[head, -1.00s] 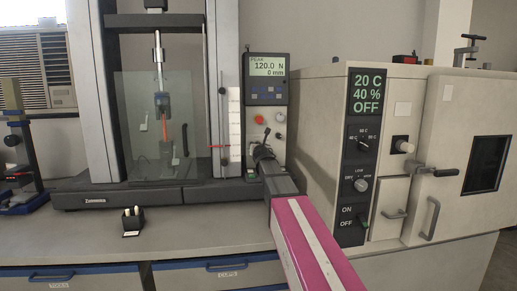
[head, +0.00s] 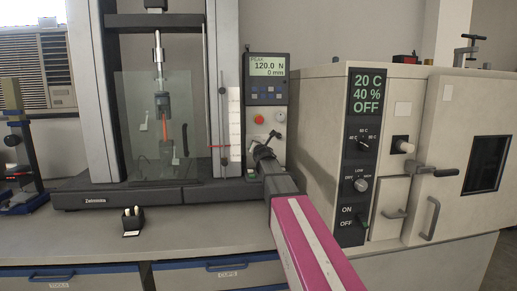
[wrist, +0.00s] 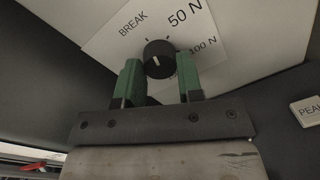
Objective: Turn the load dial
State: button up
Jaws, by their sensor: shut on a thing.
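The load dial (wrist: 159,52) is a small round black knob with a short white mark, on a white label reading BREAK, 50 N and 100 N. My gripper (wrist: 160,66) has a green finger on each side of the knob and is shut on it. I cannot tell for sure which label the white mark points to. In the head view my gripper (head: 264,150) reaches the lower part of the tester's control panel (head: 268,98), and the dial is hidden behind it. The panel screen (head: 267,66) reads PEAK 120.0 N and 0 mm.
The tensile tester with a clear shield (head: 140,100) stands left. A climate chamber (head: 310,120) stands close on the right. A small dark holder (head: 132,222) is on the bench.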

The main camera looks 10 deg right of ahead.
jog(key=shift+d+m+y, duration=0.1)
jog(key=shift+m+y, duration=0.25)
jog(key=shift+m, duration=4.6)
jog(key=shift+m+y, duration=0.35)
jog(key=shift+m, duration=4.6)
jog(key=o, duration=0.9)
jog(key=shift+o, duration=0.2)
jog(key=s, duration=1)
jog(key=shift+s+d+r, duration=0.15)
jog(key=shift+s+r, duration=0.1)
jog(key=shift+s, duration=0.15)
